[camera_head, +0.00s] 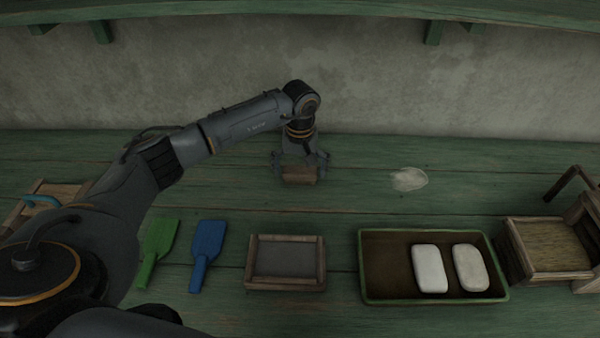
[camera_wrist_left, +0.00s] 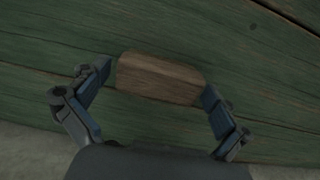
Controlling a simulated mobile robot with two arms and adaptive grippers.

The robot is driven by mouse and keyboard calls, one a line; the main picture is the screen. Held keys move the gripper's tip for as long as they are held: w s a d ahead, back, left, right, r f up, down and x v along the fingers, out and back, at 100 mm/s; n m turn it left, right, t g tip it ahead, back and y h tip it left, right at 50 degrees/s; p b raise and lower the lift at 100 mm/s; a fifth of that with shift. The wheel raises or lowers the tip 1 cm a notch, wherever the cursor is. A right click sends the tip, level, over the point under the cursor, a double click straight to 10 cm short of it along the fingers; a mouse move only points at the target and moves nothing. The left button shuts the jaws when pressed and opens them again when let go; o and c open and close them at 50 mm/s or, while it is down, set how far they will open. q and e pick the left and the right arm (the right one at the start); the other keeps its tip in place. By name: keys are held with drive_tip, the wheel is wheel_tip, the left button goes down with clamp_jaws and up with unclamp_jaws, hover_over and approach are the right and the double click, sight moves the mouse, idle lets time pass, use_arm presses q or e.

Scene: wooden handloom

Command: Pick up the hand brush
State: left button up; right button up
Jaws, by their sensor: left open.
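The hand brush shows as a small brown wooden block (camera_head: 299,175) on the green bench, toward the wall. Its bristles cannot be made out. My left gripper (camera_head: 300,164) is over it with one finger on each side. In the left wrist view the block's wooden top (camera_wrist_left: 160,78) lies between the two spread fingertips. The fingertips are close to its ends, and I cannot tell whether they touch it. The left gripper is open. My right gripper is not in view.
In front are a green scraper (camera_head: 158,247), a blue scraper (camera_head: 207,252), a wooden frame tray (camera_head: 286,284) and a green-rimmed tray (camera_head: 380,299) with two white blocks. A pale patch (camera_head: 409,180) lies right of the gripper. Wooden boxes stand at both sides.

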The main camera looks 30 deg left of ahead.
sight(300, 169)
use_arm(q)
drive_tip(key=c, duration=1)
drive_tip(key=shift+r, duration=0.1)
drive_tip(key=shift+r, duration=0.2)
wheel_tip(300, 169, up, 2)
drive_tip(key=shift+w+r+b, duration=0.1)
drive_tip(key=shift+r+b, duration=0.1)
drive_tip(key=shift+b, duration=0.45)
drive_tip(key=s+d+r, duration=0.1)
drive_tip(key=s+r, duration=0.2)
drive_tip(key=s, duration=0.1)
drive_tip(key=s+d+r+b, duration=0.1)
drive_tip(key=s+r, duration=0.2)
drive_tip(key=s, duration=0.2)
drive_tip(key=s+d+r+b, duration=0.1)
drive_tip(key=s+d+r, duration=0.1)
drive_tip(key=s+r, duration=0.2)
drive_tip(key=shift+s, duration=0.35)
